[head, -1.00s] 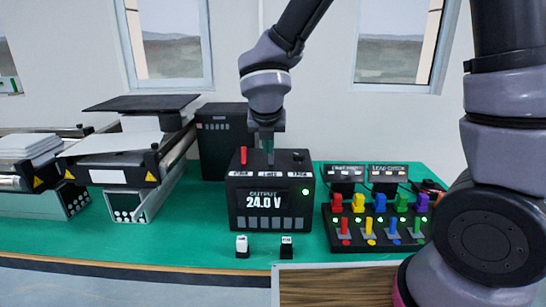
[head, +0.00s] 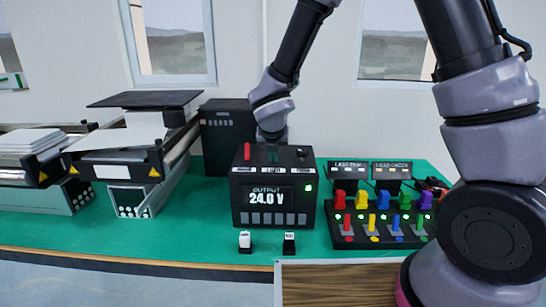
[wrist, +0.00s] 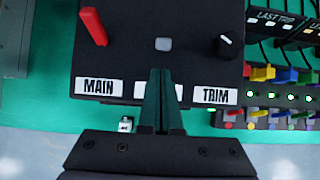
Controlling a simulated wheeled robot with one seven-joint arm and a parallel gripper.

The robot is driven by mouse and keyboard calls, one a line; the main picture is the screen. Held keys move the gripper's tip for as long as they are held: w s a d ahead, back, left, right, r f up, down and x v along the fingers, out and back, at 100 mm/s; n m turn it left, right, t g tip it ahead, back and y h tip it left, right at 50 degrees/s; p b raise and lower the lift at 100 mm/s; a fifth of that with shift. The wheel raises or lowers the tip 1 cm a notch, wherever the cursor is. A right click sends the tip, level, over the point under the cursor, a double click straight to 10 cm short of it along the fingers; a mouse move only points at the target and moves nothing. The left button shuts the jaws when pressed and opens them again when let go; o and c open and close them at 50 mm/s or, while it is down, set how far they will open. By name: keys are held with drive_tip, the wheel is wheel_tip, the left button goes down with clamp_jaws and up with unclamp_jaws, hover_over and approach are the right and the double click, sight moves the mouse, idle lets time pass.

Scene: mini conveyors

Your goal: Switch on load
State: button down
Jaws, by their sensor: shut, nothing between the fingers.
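The black power supply box (head: 273,218) stands on the green bench, its display reading 24.0 V with a green light lit. In the wrist view its top (wrist: 125,55) carries a red lever (wrist: 93,27) at MAIN, a small light-grey control (wrist: 163,44) in the middle and a black knob (wrist: 228,46) at TRIM. My fingers mostly cover the middle label. My gripper (wrist: 160,73) is shut and empty, its tips just on the front side of the grey control in the picture. I cannot tell whether they touch it. In the head view my gripper (head: 272,153) is over the box.
Right of the box is a black panel (head: 345,240) of coloured switches, with two small display units (head: 350,170) behind. Two small tagged blocks (head: 245,242) (head: 289,243) lie in front. A dark cabinet (head: 228,135) stands behind, and conveyors (head: 115,168) are at left.

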drive_tip(key=shift+w+r, duration=0.2)
drive_tip(key=shift+w, duration=0.6)
drive_tip(key=shift+w+r+g, duration=0.25)
drive_tip(key=shift+w+g, duration=0.1)
drive_tip(key=shift+g, duration=0.35)
drive_tip(key=shift+w+r+g, duration=0.25)
drive_tip(key=shift+w+g, duration=0.05)
drive_tip(key=shift+g, duration=0.4)
drive_tip(key=shift+w+r+g, duration=0.15)
drive_tip(key=shift+w+g, duration=0.2)
drive_tip(key=shift+g, duration=0.25)
drive_tip(key=shift+w+r, duration=0.2)
drive_tip(key=shift+w, duration=0.3)
drive_tip(key=shift+r, duration=0.1)
drive_tip(key=shift+r, duration=0.7)
